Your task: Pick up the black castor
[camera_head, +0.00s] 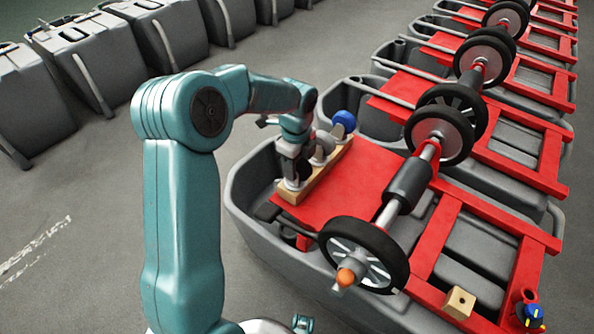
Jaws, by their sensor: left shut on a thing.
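My left gripper (292,170) reaches down from the teal arm to the left end of a wooden strip (318,172) on the red deck. It is shut on a small dark thing that looks like the black castor (304,168). The castor is mostly hidden by the fingers and still at the strip; I cannot tell whether it touches the wood. A grey castor-like piece (322,147) and a blue ball (344,120) stand farther along the strip. My right gripper is not in view.
The strip lies on a grey scrubber tank (250,205) with a red frame. A wheel (363,254) with an orange-tipped axle stands in front. A wooden cube (459,303) and a blue-yellow knob (532,312) sit at the lower right. Grey tanks (95,58) line the back left.

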